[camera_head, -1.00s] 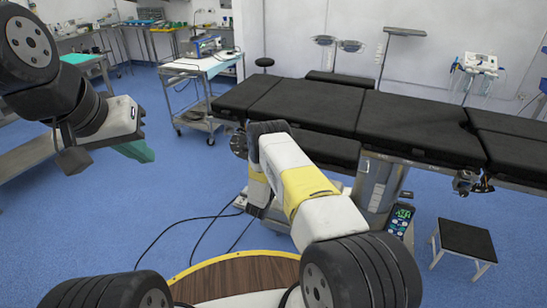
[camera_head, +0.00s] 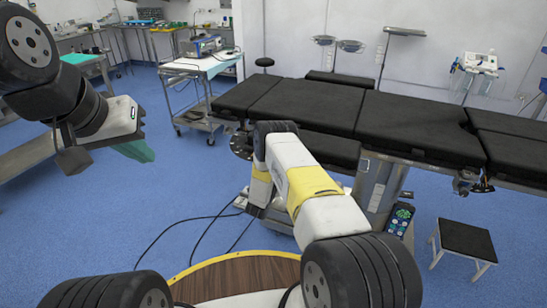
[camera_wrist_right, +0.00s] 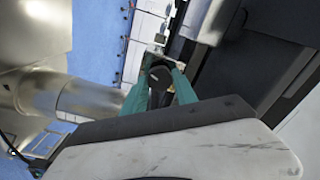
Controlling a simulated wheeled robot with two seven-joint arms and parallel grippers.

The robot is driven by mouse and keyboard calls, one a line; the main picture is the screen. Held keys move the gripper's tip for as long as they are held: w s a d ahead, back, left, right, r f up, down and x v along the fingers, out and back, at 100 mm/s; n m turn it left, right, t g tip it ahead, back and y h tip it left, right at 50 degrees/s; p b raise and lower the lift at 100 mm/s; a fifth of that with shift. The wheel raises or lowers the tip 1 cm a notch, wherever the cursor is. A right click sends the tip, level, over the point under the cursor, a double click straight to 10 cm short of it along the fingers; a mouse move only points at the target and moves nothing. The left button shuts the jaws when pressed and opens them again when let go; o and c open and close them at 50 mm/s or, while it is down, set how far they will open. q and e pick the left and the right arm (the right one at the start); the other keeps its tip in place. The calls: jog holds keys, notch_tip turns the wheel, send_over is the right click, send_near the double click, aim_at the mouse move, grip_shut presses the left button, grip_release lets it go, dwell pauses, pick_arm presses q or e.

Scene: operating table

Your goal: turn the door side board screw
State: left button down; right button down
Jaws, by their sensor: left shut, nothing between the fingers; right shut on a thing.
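The operating table (camera_head: 300,105) has black pads and stands across the middle of the head view. In the right wrist view the teal fingers of my right gripper (camera_wrist_right: 164,74) are closed around a dark knob, the door side board screw (camera_wrist_right: 161,80), beside the table's metal side parts. The fingers partly cover the screw, so its turn angle cannot be told. In the head view my right arm hides this gripper and the screw. My left gripper (camera_head: 139,151), with teal fingers, is shut and empty over the floor at the left, well away from the table.
A white trolley (camera_head: 205,66) with a blue device stands behind the table's left end. A black-topped step stool (camera_head: 466,238) stands at the lower right. Dark cables (camera_head: 190,235) lie on the blue floor. Floor between my left gripper and the table is open.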

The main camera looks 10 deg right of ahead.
jog(key=c, duration=1)
grip_release()
jog(key=shift+o, duration=0.2)
jog(key=v, duration=0.8)
jog(key=shift+a, duration=0.1)
